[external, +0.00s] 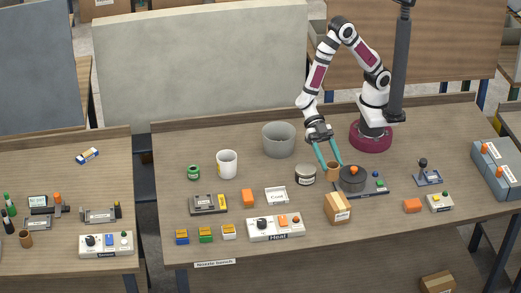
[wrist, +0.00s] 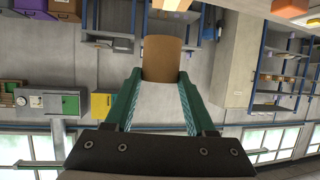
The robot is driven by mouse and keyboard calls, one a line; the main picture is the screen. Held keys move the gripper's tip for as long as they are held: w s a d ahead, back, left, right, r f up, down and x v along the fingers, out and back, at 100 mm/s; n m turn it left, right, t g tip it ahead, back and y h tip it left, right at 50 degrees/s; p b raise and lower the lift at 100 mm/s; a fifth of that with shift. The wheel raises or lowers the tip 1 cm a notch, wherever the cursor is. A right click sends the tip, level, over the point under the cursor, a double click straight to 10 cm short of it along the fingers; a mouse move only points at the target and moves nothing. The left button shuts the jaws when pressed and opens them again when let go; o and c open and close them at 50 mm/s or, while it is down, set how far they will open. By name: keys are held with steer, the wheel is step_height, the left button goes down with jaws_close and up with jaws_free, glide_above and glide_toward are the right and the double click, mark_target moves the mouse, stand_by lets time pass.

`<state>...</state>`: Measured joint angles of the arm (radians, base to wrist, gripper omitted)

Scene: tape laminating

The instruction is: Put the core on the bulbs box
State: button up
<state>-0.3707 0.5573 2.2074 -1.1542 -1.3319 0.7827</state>
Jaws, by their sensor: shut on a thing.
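A brown cardboard core (external: 332,171) sits between the teal fingers of my gripper (external: 330,165), left of a dark round fixture. In the wrist view the core (wrist: 161,58) stands between the two fingertips (wrist: 161,78), and my gripper is shut on it. I cannot tell whether the core touches the table. A cardboard box (external: 338,208) with a small white label stands just in front of the core, near the table's front; it looks like the bulbs box, but its label is too small to read. Its top appears bare.
A dark round fixture (external: 352,178) is right of the core. A lidded grey tin (external: 305,174) is to its left. A control panel marked Heat (external: 276,228) lies left of the box. Bare table separates the box and orange block.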

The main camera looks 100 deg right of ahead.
mark_target(339, 175)
steer(key=a+f, duration=0.1)
steer(key=s+a+f, duration=0.2)
steer(key=a, duration=0.1)
steer(key=shift+f, duration=0.15)
steer(key=shift+w+f, duration=0.1)
steer(key=shift+f, duration=1.6)
steer(key=shift+f, duration=0.1)
steer(key=o, duration=1.3)
